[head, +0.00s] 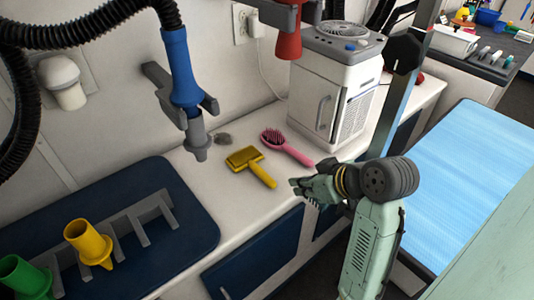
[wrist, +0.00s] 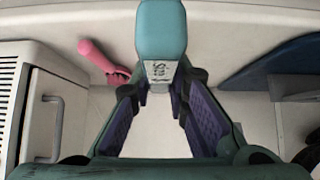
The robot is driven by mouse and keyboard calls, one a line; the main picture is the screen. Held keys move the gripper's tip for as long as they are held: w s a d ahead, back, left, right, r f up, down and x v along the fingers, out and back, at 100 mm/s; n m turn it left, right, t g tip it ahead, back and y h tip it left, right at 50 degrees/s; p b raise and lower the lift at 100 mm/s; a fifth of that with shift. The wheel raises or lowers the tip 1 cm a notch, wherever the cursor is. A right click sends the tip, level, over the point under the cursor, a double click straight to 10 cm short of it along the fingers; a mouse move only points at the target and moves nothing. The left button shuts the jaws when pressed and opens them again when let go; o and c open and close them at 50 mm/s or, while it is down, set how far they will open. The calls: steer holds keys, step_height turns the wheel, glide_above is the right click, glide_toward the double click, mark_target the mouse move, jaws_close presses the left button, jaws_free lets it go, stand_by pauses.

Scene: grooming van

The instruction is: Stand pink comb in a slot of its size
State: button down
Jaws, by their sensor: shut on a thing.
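My gripper (head: 298,188) is over the counter's front edge, right of the yellow brush, in the head view. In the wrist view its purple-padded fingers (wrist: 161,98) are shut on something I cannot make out. A teal block with a grey labelled end (wrist: 158,72) shows at the fingertips; I cannot tell if it is the held thing or part of the gripper. No pink comb is clearly visible. A pink hairbrush (head: 284,146) lies on the counter and shows in the wrist view (wrist: 98,56), apart from the gripper. A grey slotted rack (head: 160,239) stands on the dark blue mat (head: 190,190).
A yellow brush (head: 249,167) lies left of the hairbrush. A white cabinet (head: 318,100) stands at the back right. A blue dryer nozzle (head: 181,70) hangs above the counter.

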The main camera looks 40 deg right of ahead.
steer(key=w+d, duration=0.1)
steer(key=w, duration=0.4)
steer(key=w+d+f+p, duration=0.1)
steer(key=w, duration=0.3)
steer(key=w+d, duration=0.1)
steer(key=w, duration=0.4)
steer(key=shift+w+d+f+p, duration=0.1)
steer(key=shift+w+f+p, duration=0.05)
steer(key=shift+w+p, duration=0.15)
steer(key=shift+f+p, duration=0.55)
steer(key=shift+f, duration=1.45)
steer(key=c, duration=1.6)
jaws_free()
steer(key=shift+o, duration=0.2)
